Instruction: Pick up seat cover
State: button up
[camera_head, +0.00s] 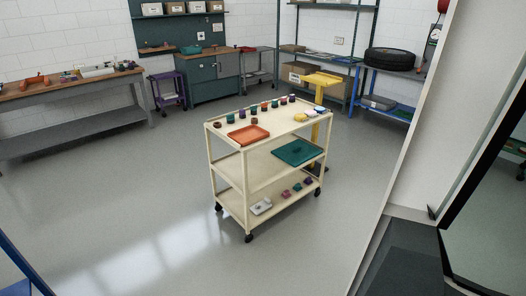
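I cannot make out for certain which thing is the seat cover. A cream three-tier cart (267,175) stands in the middle of the floor. On its top lie a flat orange tray-like piece (248,135), a row of small coloured pots (264,106) and some white and yellow pieces (304,115). A flat teal piece (298,152) lies on the right of the middle shelf. The bottom shelf holds a pale grey piece (261,206) and several small purple and pink pieces (297,189). My gripper is not in view.
A wooden workbench (60,92) lines the left wall. A tyre (389,59) rests on a blue bench. A white panel and dark step (403,255) border the right. The floor left of the cart is clear.

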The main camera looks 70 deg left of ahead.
aim_at(297, 152)
jog(key=u, duration=2.15)
jog(key=i+j, duration=0.1)
jog(key=j, duration=0.35)
jog(key=i+j, duration=0.1)
jog(key=j, duration=0.3)
jog(key=i+j+u, duration=0.1)
jog(key=j, duration=0.35)
jog(key=i+j+u, duration=0.15)
jog(key=i, duration=0.25)
jog(key=i+j+u, duration=0.15)
jog(key=i+j, duration=0.15)
jog(key=i+j+u, duration=0.1)
jog(key=i, duration=0.4)
jog(key=i+l+u, duration=0.1)
jog(key=i+l, duration=0.25)
jog(key=l, duration=0.25)
jog(key=i+l+u, duration=0.15)
jog(key=l, duration=0.2)
jog(key=i+l+u, duration=0.1)
jog(key=l, duration=0.2)
jog(key=i+l, duration=0.2)
jog(key=l, duration=0.15)
jog(key=i+l+u, duration=0.15)
jog(key=l, duration=0.2)
jog(key=l+u, duration=0.25)
jog(key=l, duration=1.15)
jog(key=k+l+u, duration=0.2)
jog(key=l, duration=2.1)
jog(key=i, duration=0.3)
